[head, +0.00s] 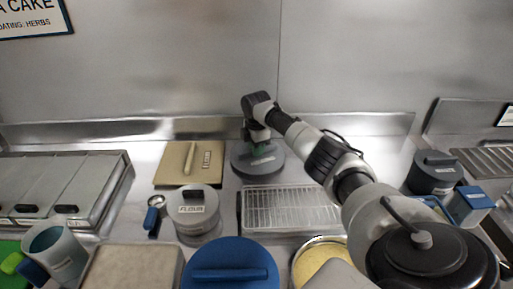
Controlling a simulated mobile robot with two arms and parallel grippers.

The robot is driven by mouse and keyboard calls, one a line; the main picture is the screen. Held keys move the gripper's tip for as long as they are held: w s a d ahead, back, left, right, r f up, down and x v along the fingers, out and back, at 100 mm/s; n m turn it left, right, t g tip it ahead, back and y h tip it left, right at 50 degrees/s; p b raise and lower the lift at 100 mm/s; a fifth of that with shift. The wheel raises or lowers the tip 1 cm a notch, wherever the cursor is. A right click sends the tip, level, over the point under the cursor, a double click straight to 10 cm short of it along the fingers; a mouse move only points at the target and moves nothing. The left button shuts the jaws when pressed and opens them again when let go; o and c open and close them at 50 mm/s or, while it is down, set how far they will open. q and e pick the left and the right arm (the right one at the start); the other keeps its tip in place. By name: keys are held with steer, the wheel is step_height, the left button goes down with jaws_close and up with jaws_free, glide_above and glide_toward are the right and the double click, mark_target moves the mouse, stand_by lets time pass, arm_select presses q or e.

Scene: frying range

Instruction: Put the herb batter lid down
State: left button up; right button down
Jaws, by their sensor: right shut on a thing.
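A round dark grey lid (243,169) with a small pale label is at the back middle of the counter, likely the herb batter lid. My left gripper is not in view.
A tan lidded tray (178,165) stands just left of the lid. A wire rack (290,210) lies in front, and a flour tin (197,209) at front left. A dark lidded pot (432,178) stands at the right. The steel wall is close behind.

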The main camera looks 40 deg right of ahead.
steer(key=shift+f, duration=0.15)
steer(key=shift+f, duration=0.2)
steer(key=c, duration=1.1)
jaws_free()
steer(key=shift+r, duration=0.1)
step_height(320, 180, up, 12)
steer(key=b, duration=0.1)
steer(key=shift+r, duration=0.15)
